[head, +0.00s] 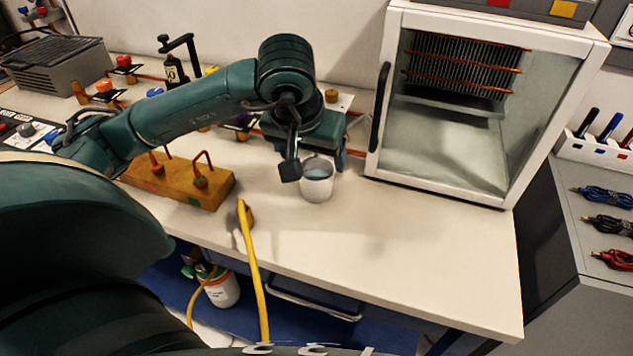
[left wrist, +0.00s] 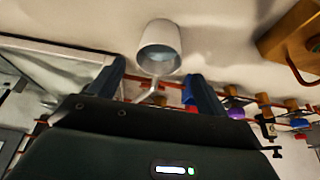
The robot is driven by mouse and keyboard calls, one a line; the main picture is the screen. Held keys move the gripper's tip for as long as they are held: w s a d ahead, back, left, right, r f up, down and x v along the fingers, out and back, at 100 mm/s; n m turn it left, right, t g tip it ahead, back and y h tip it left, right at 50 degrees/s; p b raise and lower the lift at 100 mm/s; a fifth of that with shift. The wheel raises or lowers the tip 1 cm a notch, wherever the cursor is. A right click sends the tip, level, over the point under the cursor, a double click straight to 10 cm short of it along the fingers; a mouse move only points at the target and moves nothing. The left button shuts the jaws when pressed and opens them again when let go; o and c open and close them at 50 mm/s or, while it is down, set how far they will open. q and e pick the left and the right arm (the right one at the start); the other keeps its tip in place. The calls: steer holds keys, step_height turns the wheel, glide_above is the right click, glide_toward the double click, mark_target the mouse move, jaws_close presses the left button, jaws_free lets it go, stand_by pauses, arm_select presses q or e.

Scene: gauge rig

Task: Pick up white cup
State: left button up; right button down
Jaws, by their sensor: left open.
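The white cup (head: 317,187) stands upright on the pale bench, with a greyish inside. My left gripper (head: 315,166) is open right at the cup, one finger at its left and the other behind its right side. In the left wrist view the cup (left wrist: 160,38) lies just past the open fingertips, roughly centred between them, with its handle pointing toward the gripper. I cannot tell whether a finger touches it. My right gripper is not in view.
A wooden block with red hooks (head: 175,182) sits left of the cup. A yellow hose (head: 252,265) hangs over the front edge. A white glass-fronted cabinet (head: 450,150) stands at the right. The bench (head: 400,255) is clear in front and to the right of the cup.

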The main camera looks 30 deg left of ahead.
mark_target(316, 168)
arm_select(q)
steer(key=x, duration=0.5)
steer(key=shift+d+f, duration=0.1)
steer(key=shift+f, duration=0.05)
steer(key=c, duration=1.1)
steer(key=shift+c, duration=0.2)
